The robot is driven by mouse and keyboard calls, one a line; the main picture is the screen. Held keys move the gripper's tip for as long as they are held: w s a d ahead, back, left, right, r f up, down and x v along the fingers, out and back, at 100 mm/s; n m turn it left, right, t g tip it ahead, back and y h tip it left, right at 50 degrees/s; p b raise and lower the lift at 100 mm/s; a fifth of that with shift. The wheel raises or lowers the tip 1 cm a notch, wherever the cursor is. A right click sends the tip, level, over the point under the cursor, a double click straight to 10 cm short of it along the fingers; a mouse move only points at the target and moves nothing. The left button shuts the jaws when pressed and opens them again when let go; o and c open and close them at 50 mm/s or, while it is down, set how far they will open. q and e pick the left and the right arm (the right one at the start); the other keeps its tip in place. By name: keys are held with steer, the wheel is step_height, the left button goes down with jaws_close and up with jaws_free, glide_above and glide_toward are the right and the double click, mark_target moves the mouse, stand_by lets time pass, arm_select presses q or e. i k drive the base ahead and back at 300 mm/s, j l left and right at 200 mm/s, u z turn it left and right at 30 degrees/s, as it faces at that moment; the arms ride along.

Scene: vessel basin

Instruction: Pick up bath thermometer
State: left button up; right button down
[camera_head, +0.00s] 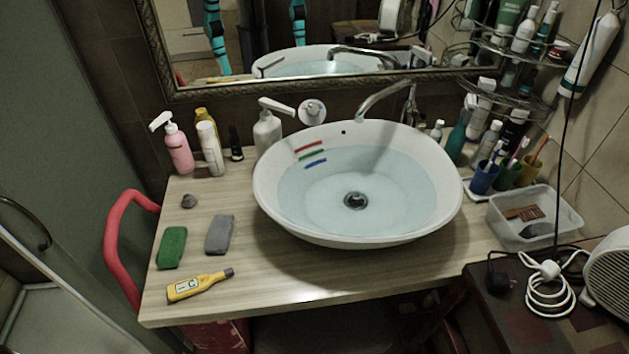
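The bath thermometer (198,286) is yellow with a grey tip and a white label marked "C". It lies flat near the front left edge of the wooden counter, with its grey tip pointing right. Nothing covers it. Neither of my grippers shows directly in the view. Cyan and black shapes in the mirror look like reflections of my arms, but no gripper can be made out there.
A green sponge (171,247), a grey block (219,234) and a small dark stone (189,201) lie behind the thermometer. The white basin (264,205) holds water to its right. Bottles including a pink pump bottle (178,150) stand behind. A red rail (115,225) curves along the left.

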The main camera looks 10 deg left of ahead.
mark_target(202, 282)
steer(key=j+u, duration=0.2)
steer(key=u, duration=1)
steer(key=k+j, duration=0.05)
